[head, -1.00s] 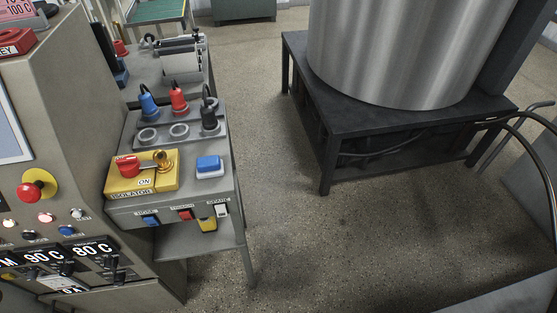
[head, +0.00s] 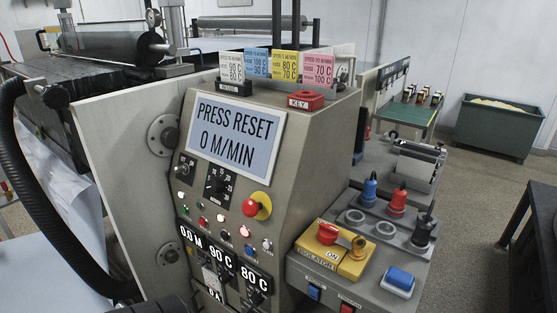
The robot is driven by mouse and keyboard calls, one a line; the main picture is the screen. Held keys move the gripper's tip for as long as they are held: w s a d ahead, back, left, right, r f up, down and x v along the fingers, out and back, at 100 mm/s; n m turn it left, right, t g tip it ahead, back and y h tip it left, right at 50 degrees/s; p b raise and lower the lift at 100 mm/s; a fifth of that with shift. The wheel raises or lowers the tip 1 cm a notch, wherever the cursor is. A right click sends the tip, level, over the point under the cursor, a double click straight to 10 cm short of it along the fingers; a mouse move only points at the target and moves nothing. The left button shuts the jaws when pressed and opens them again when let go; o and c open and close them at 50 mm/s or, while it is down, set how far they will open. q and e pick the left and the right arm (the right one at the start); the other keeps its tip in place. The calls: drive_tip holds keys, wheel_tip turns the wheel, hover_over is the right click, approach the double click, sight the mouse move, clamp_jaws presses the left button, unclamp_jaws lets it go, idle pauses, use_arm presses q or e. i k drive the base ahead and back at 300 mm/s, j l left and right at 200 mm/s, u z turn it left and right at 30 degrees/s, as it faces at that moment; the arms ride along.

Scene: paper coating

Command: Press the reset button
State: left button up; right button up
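The control cabinet (head: 310,150) stands in the middle of the head view. Its screen (head: 234,138) reads "PRESS RESET 0 M/MIN". Below the screen is a panel with small lamps and buttons, among them a blue button (head: 249,249) and a white one (head: 267,244). Their labels are too small to read, so I cannot tell which is the reset button. A red mushroom button (head: 250,208) on a yellow collar sits above them. Neither of my grippers is in view.
A side shelf at right holds a yellow isolator box (head: 333,250) with a red switch, a blue block (head: 399,279) and blue, red and black plugs. A thick black hose (head: 40,220) curves down at left. Floor (head: 470,200) is open at right.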

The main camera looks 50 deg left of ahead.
sight(248, 251)
drive_tip(key=u, duration=1.8)
